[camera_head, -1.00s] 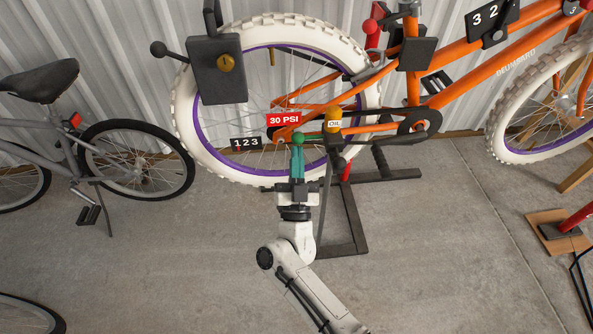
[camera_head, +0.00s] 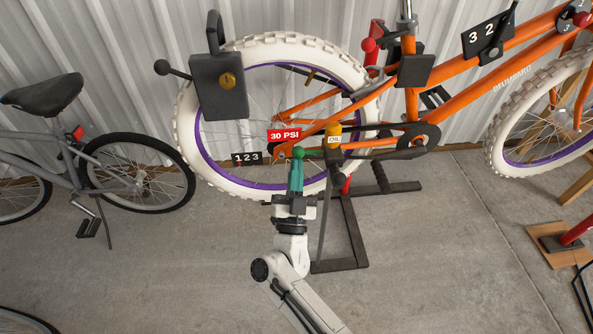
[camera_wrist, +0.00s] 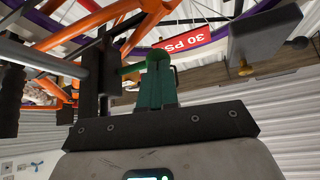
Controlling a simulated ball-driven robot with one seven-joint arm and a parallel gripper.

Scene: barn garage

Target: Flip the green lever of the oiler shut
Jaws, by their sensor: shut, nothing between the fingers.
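The oiler (camera_head: 333,140) is a yellow-topped bottle labelled OIL, by the orange bike's rear hub. Its green lever (camera_head: 298,153) ends in a round green knob to the left of the bottle. In the wrist view the lever (camera_wrist: 131,68) is a short green rod running left from the knob toward a dark block. My gripper (camera_head: 297,165) has teal fingers, shut with nothing between them. Its fingertips are right at the knob and overlap it in both views; I cannot tell if they touch. In the wrist view my gripper (camera_wrist: 157,75) covers the knob's lower side.
The orange bike's white rear tyre (camera_head: 185,118) stands behind the oiler. A red 30 PSI tag (camera_head: 284,134) and a black 123 counter (camera_head: 247,159) are close by on the left. A dark stand (camera_head: 352,235) is right of my arm.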

